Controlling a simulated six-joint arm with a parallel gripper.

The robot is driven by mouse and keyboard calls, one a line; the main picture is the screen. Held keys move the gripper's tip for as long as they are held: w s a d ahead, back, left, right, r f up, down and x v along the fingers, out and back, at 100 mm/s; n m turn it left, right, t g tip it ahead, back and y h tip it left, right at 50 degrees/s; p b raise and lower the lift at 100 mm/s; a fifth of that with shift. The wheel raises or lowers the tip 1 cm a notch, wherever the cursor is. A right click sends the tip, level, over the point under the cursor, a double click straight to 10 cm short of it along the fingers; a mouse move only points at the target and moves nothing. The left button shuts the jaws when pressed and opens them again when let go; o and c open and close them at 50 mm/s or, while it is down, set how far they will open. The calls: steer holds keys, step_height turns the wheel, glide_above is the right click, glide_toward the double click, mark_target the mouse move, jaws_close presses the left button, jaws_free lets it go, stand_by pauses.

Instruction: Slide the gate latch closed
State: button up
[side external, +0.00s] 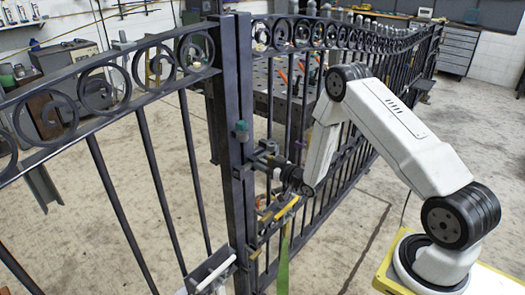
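The dark scroll gate (155,160) runs from the left foreground to the back right, with two upright posts (238,190) near the middle. Dark latch-like hardware (264,160) sits on the right side of the posts at mid height. I cannot clearly tell the sliding bolt from its housing. My gripper (270,218) is just below this hardware, close to the right side of the post, with yellow and grey parts around it. The fingers are small and overlap the bars, so whether they touch the latch or are open or shut is unclear.
A grey bracket (213,272) is on the gate low at the left of the posts. A green strip (283,262) hangs below my gripper. A workbench (285,88) stands behind the gate. The concrete floor (335,250) to the right is mostly clear.

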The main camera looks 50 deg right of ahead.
steer(key=shift+s+d, duration=0.1)
steer(key=shift+s, duration=0.8)
steer(key=s, duration=0.6)
steer(key=shift+w, duration=0.1)
steer(key=s+a+r+g, duration=0.4)
steer(key=a+r+g, duration=0.2)
steer(key=a+g, duration=0.35)
steer(key=s+a+r+g, duration=0.1)
steer(key=s+a+g, duration=0.2)
steer(key=s, duration=0.3)
steer(key=s+a+r+g, duration=0.2)
steer(key=s+g, duration=0.1)
steer(key=s, duration=0.3)
steer(key=shift+a+r, duration=0.3)
steer(key=shift+a, duration=0.1)
